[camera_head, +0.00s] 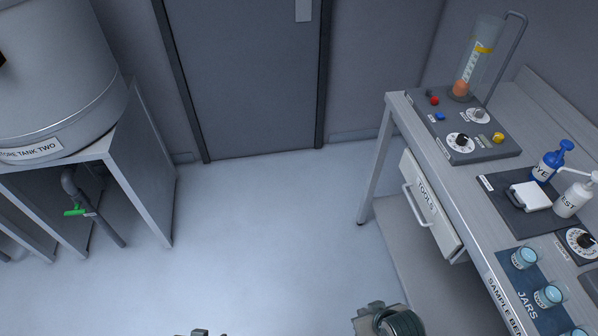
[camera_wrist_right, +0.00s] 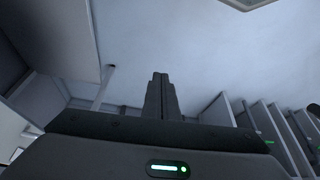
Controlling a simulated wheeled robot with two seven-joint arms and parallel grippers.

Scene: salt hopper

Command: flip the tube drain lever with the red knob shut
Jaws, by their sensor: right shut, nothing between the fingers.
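The red knob (camera_head: 434,100) of the tube drain lever is small and sits on the grey panel at the foot of the clear graduated tube (camera_head: 485,58), on the bench at the right of the head view. The lever's exact angle is too small to tell. My right gripper (camera_wrist_right: 161,78) shows in the right wrist view with its two dark fingers together, empty, over open floor. In the head view, part of my right arm shows at the bottom edge, well away from the knob. The wrist view does not show the knob.
The grey panel (camera_head: 472,150) also carries dials, a blue button and a yellow knob (camera_head: 498,138). The bench holds bottles, a scale (camera_head: 530,196) and jars (camera_head: 548,296). A drawer (camera_head: 428,205) is under it. A tank (camera_head: 60,80) stands left. The floor between is clear.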

